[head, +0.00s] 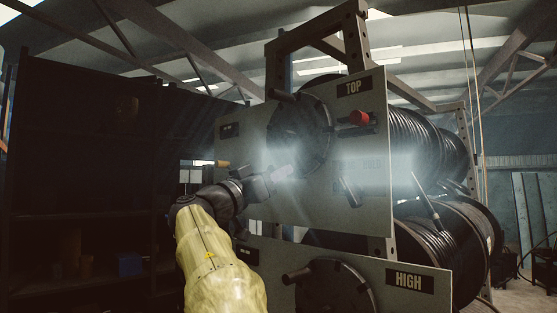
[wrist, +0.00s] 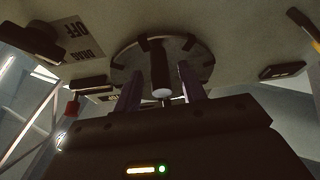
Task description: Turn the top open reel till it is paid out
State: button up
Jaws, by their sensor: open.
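The top reel's dark round disc (head: 303,130) sits on the grey panel marked TOP (head: 353,87), and a dark peg handle (head: 284,96) sticks out from its upper left. My gripper (head: 284,176) is in front of that panel, low beside the disc, with its light shining on it. In the wrist view the disc (wrist: 204,62) faces me, and the handle (wrist: 159,68) with its pale tip shows between the two open fingers (wrist: 160,90). The head view shows the handle above my gripper; I cannot tell whether they touch. Black hose (head: 405,130) is wound behind the panel.
A red knob (head: 360,118) and a lever (head: 347,192) stick out of the top panel. Below is the panel marked HIGH (head: 408,281), with its own disc and peg (head: 297,275). Dark shelving (head: 80,150) stands at the left.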

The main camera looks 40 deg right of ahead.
jog(key=shift+p+x, duration=0.3)
jog(key=shift+x, duration=0.6)
jog(key=shift+c, duration=0.4)
grip_shut()
